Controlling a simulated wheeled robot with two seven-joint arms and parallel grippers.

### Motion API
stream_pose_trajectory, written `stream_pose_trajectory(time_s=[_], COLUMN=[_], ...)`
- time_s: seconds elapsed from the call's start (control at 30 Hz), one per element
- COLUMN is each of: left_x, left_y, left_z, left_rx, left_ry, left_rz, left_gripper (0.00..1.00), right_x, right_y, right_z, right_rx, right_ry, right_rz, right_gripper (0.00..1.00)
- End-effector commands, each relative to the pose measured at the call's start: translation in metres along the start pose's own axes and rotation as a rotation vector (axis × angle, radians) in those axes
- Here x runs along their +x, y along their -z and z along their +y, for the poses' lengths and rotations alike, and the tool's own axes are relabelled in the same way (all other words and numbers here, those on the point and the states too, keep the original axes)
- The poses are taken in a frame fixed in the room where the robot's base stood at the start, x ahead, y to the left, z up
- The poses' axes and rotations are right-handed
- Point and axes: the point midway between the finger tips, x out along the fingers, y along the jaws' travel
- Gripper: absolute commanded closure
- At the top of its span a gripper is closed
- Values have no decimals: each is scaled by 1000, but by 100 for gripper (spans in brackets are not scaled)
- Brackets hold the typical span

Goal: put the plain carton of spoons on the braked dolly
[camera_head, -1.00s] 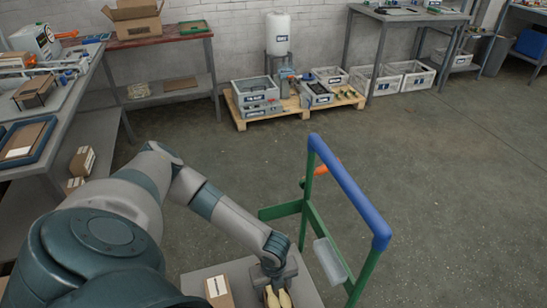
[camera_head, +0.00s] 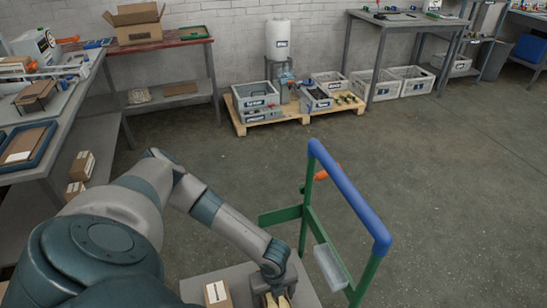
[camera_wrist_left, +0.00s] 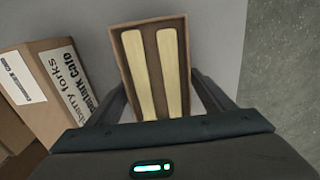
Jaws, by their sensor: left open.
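An open brown carton holding pale wooden spoons (camera_wrist_left: 152,75) stands on a grey surface (camera_wrist_left: 225,40); no label shows on its visible parts. In the head view the spoons (camera_head: 275,300) show at the bottom edge, partly hidden by my gripper. My left gripper (camera_wrist_left: 155,100) is open, with one finger on each side of the carton's near end. Contact cannot be told. A green frame with a blue handle (camera_head: 350,195), an orange part and a clear holder stands just right of the surface. Whether this is the dolly and the surface its deck cannot be told. My right gripper is out of view.
A labelled carton (camera_wrist_left: 62,85) with printed "forks" stands close left of the spoon carton; a carton with a white label (camera_head: 218,293) shows there in the head view. Benches stand left and behind. A pallet (camera_head: 300,117) with crates is at the back. The floor right is clear.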

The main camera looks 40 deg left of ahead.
Motion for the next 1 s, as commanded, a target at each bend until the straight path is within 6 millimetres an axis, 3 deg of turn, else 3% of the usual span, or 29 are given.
stream_pose_trajectory(time_s=[0.33,0.4,0.7,1.0], left_x=[-40,-52,-102,-120], left_y=[0,-1,0,0], left_z=[-1,-1,-1,0], left_rx=[-1,-1,0,0], left_ry=[2,3,2,0], left_rz=[0,-1,0,0], left_gripper=[25,25,25,25], right_x=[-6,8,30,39], right_y=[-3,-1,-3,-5], right_z=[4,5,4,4], right_rx=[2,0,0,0], right_ry=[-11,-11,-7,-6], right_rz=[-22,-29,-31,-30], right_gripper=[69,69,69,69])
